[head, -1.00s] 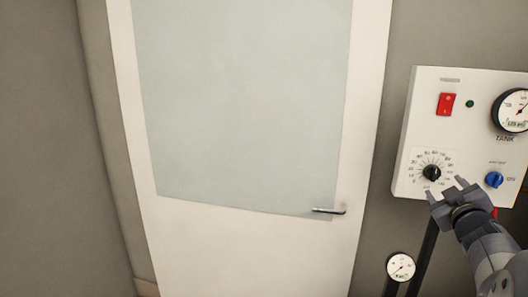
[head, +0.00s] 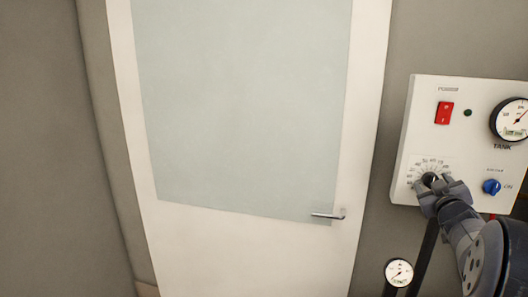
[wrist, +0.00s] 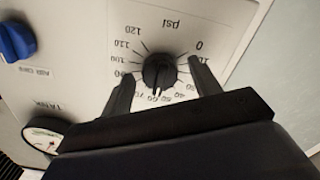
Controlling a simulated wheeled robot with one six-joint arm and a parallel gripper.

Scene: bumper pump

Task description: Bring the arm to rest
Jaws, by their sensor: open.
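My gripper (head: 434,184) is open at the lower left of the white control panel (head: 470,98). In the wrist view its two fingers (wrist: 162,82) stand on either side of a black dial knob (wrist: 159,72), with a visible gap on each side. The knob has a psi scale that appears upside down in that view. In the head view the gripper covers most of the knob (head: 429,179) and the lower scale. I cannot tell how far the fingertips are from the panel face.
The panel carries a red switch (head: 444,112), a dark green lamp (head: 468,113), a TANK gauge (head: 513,119) and a blue knob (head: 491,187). A small gauge (head: 399,272) sits below. A white door (head: 250,245) with a metal handle (head: 328,215) is to the left.

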